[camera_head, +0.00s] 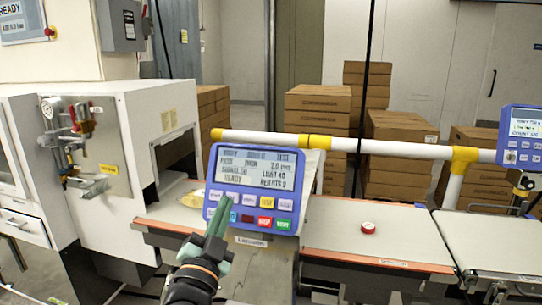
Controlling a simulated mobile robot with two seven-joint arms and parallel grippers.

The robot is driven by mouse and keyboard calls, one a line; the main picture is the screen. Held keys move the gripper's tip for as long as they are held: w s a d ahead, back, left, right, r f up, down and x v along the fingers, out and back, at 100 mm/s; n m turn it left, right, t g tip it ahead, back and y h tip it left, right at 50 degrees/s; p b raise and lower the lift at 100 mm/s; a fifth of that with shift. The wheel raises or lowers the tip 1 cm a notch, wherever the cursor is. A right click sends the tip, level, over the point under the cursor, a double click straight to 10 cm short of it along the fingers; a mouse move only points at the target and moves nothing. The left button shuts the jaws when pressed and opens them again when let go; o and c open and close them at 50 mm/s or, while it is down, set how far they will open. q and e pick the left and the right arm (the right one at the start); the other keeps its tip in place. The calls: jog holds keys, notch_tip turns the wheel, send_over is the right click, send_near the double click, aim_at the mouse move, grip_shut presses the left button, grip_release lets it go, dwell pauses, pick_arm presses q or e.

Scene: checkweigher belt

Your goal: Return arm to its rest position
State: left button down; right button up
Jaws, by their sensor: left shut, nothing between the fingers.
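My left gripper (214,243) is in the lower middle of the head view, its green fingers shut with nothing between them. The fingers point up at the lower left part of a blue control panel (285,226), overlapping its lower buttons. I cannot tell whether the fingertips touch the panel. The panel has a lit text screen (256,170) and rows of coloured buttons. My right gripper is not in view.
A belt (345,225) runs behind the panel, with a small red round object (368,228) on it. A white and yellow rail (385,147) crosses above. A white machine housing (130,200) stands at left. A second blue panel (521,136) is at right. Stacked cartons (316,105) stand behind.

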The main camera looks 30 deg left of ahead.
pick_arm(q)
jog(key=s+d+f+g+h+p, duration=0.1)
jog(key=d+f+g+h, duration=0.25)
jog(key=f, duration=0.95)
jog(key=s+d+f+g+h, duration=0.2)
jog(key=d+f+g+h, duration=0.15)
jog(key=f, duration=0.95)
jog(key=s+d+f+n+g+h, duration=0.1)
jog(key=s+d+f+g, duration=0.1)
jog(key=s+d+f, duration=0.2)
jog(key=s+d+f+n+g+h, duration=0.1)
jog(key=s+d+f, duration=0.4)
jog(key=s+f, duration=0.6)
notch_tip(320, 180, down, 3)
jog(key=shift+g+p, duration=0.3)
jog(key=shift+g, duration=0.5)
